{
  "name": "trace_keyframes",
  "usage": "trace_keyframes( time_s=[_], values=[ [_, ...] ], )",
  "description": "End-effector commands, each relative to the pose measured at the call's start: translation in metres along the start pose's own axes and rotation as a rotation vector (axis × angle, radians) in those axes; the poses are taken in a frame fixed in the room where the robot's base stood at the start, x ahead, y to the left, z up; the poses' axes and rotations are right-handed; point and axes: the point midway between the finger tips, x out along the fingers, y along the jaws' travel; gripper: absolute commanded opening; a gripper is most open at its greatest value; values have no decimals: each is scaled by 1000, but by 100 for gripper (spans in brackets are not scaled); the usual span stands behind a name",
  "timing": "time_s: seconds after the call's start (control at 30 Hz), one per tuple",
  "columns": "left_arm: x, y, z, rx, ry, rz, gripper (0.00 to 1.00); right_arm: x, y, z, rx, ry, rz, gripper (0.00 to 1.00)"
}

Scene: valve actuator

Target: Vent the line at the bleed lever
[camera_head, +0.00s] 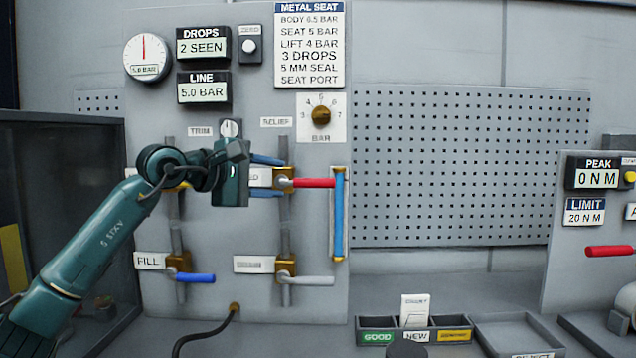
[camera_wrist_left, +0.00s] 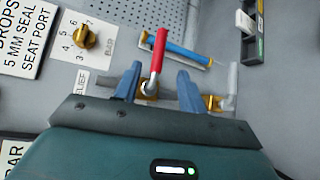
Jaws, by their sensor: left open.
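The red lever (camera_head: 312,183) points right from a brass valve (camera_head: 283,172); its label (camera_head: 258,178) is mostly hidden by my gripper, with only a final D legible. My left gripper (camera_head: 270,176) is open at this valve. In the left wrist view, the red lever (camera_wrist_left: 159,50) and its brass hub (camera_wrist_left: 147,90) show between the two blue fingers, with space on either side; I cannot tell if either touches. The line display (camera_head: 204,91) reads 5.0 BAR, and the drops display (camera_head: 203,46) reads 2 SEEN. My right gripper is out of view.
A blue tube (camera_head: 339,215) stands upright just right of the red lever. Below are a blue fill lever (camera_head: 195,278) and a grey lever (camera_head: 308,280). The relief knob (camera_head: 321,115) is above. A sorting tray (camera_head: 450,335) and pegboard (camera_head: 460,165) lie right.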

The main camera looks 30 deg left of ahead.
Motion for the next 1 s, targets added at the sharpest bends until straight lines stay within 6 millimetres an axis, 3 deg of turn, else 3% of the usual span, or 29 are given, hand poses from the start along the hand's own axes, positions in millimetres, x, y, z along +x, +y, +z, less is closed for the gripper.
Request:
trace_keyframes(
  time_s=[0.4, 0.6, 1.0],
  values=[
    [81, 4, 2, -4, -4, 0, 41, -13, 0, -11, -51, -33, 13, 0],
    [112, 2, 1, -3, -2, 0, 41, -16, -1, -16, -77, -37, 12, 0],
    [125, 0, 0, 0, 0, 0, 41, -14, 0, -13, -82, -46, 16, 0]
  ],
)
